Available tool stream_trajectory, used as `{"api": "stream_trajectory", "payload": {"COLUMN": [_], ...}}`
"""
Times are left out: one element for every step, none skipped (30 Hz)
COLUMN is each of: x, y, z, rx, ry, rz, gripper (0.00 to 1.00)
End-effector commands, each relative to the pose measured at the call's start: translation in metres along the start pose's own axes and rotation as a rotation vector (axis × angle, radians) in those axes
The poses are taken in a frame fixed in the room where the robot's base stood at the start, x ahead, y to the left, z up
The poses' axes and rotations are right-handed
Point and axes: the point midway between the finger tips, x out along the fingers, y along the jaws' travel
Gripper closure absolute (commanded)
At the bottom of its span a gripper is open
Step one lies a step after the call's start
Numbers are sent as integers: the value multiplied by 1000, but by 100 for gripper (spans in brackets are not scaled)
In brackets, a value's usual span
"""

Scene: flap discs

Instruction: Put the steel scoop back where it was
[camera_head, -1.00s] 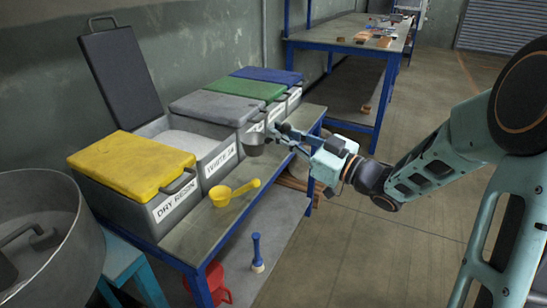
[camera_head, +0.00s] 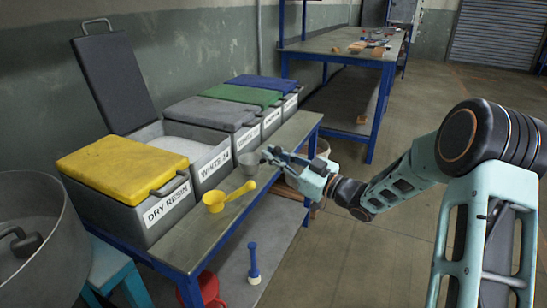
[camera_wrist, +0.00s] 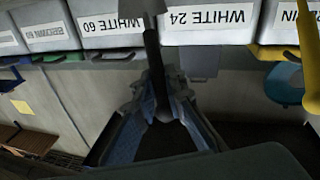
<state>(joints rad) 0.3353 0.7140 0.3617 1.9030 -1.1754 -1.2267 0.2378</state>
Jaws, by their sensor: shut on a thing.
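The steel scoop (camera_head: 249,165) is a grey cup with a handle, held in front of the labelled bins beside the WHITE 24 bin. My gripper (camera_head: 268,157) is shut on its handle, to the right of the cup. In the wrist view, the dark handle of the scoop (camera_wrist: 155,70) runs up from between the fingers of my gripper (camera_wrist: 163,112) to the cup at the top edge. The cup is partly cut off there. I cannot tell whether the cup touches the bench top.
The WHITE 24 bin (camera_head: 212,172) is open, with white powder inside and its dark lid (camera_head: 116,80) raised. Other lidded bins stand farther back. Bare bench lies along the front edge.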

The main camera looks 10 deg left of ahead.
Motion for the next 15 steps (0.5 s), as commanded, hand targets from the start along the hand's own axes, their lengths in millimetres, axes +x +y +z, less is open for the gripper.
{"api": "stream_trajectory", "payload": {"x": [0,0,0,0,0,0,0,0,0,0,0,0,0,0,0], "y": [0,0,0,0,0,0,0,0,0,0,0,0,0,0,0], "z": [-2,-2,-2,-1,0,1,2,2,2,2,2,2,2,1,1], "rx": [-1,-1,-1,-1,-1,-1,0,0,0,0,0,0,0,0,0], "ry": [2,2,2,2,2,1,1,0,0,0,0,0,0,0,0], "rz": [0,0,0,0,0,0,0,0,0,0,0,0,0,0,0], "gripper": [100,100,100,100,100,100,100,87,83,79,76,72,72,72,72]}}
